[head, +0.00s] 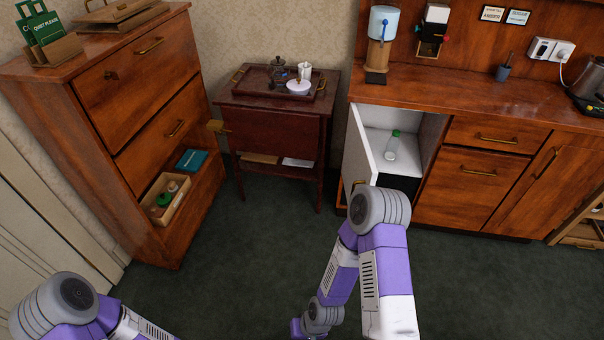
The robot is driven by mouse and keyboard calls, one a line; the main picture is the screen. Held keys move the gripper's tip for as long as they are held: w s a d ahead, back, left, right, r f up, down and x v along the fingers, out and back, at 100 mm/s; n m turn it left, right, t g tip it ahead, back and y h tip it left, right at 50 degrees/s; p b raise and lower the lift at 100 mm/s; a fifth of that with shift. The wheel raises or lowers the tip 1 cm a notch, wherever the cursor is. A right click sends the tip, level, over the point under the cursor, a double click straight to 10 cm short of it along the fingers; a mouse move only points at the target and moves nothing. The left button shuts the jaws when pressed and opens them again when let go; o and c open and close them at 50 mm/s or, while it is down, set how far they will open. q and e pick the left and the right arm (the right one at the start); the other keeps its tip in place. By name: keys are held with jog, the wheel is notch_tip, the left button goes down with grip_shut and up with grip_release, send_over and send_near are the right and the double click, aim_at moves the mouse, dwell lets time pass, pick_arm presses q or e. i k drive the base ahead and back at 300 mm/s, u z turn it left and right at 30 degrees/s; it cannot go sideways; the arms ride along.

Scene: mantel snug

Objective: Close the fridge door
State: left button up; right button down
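The small fridge is built into the wooden counter unit. Its door (361,140) stands open on the left side of the opening, with its white inner face showing and a brass handle near its lower part. The white fridge interior (405,122) holds a clear bottle with a green cap (392,146). My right arm rises in front of the fridge and hides the lower part of the opening, then bends down toward the bottom edge; its gripper is out of frame. My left arm shows only at the lower left, and its gripper is out of frame too.
A dark side table (272,133) with a tray of tea things (278,82) stands left of the fridge. A tall wooden chest (155,95) with an open lower compartment is at the left. A wooden rack stands at the far right. The green carpet (245,255) between is clear.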

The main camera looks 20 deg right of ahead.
aim_at(359, 167)
jog(key=u, duration=0.3)
jog(key=i, duration=0.8)
jog(key=z, duration=0.85)
jog(key=i, duration=0.5)
jog(key=z, duration=0.55)
